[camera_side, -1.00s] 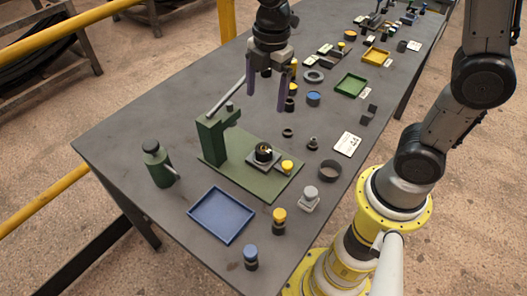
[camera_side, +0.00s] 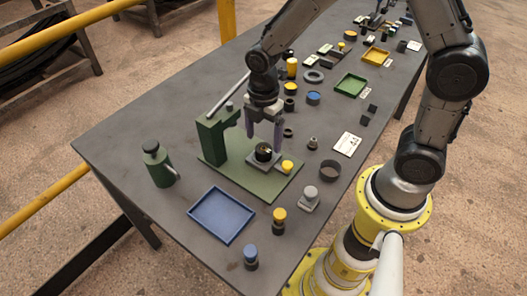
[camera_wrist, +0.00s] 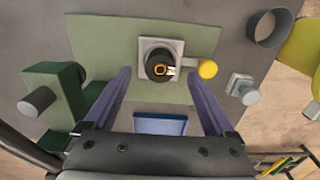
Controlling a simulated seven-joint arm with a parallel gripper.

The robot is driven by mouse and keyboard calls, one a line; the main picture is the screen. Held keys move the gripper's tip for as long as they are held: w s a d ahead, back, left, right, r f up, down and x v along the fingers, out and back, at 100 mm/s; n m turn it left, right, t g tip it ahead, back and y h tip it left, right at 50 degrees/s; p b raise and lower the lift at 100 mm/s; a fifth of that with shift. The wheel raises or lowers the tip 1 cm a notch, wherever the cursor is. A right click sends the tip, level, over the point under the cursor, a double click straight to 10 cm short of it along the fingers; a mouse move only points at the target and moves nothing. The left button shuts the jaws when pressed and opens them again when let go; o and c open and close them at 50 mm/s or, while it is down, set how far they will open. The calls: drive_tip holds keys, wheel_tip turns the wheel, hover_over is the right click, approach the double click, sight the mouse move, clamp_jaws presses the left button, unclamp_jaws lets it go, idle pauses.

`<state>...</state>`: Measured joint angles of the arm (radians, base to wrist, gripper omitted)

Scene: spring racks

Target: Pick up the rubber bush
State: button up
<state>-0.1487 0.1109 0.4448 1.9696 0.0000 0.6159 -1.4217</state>
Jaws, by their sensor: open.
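A short black round part (camera_side: 263,152), which looks like the rubber bush, sits on a square grey block on the green press plate (camera_side: 236,176). The fingers partly cover the block's surroundings in the side view.
The green press column (camera_side: 212,138) with its lever stands close to the left of my gripper. A yellow knob (camera_side: 288,166) is beside the block. A blue tray (camera_side: 222,214), a green bottle (camera_side: 157,163) and a dark ring (camera_side: 329,170) stand around. The table's left part is clear.

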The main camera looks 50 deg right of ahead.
sight(263, 148)
drive_tip(key=shift+f, duration=1.85)
clamp_jaws()
drive_tip(key=shift+r, duration=0.1)
